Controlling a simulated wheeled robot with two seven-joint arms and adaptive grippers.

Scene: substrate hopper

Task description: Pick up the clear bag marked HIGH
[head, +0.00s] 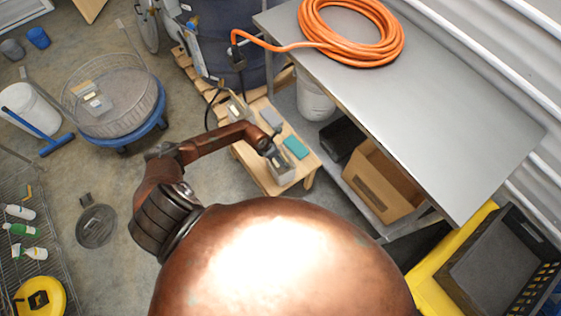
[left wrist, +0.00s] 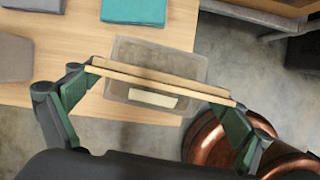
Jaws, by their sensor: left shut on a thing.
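My left gripper (head: 271,153) is over the low wooden table at the front end. The bag has a pale label (left wrist: 153,98), too small to read, so I cannot confirm the word HIGH. The same bag shows in the head view (head: 281,170), partly behind the gripper. I cannot tell whether it touches the table. A similar bag (head: 236,108) stands at the table's far end. My right gripper is not in view.
The low wooden table (head: 250,166) also holds a teal block (head: 296,147) and a grey block (head: 270,119). A metal bench (head: 440,110) with an orange hose stands close on the right. A round blue-wheeled sieve (head: 135,95) holding similar packets stands on the left.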

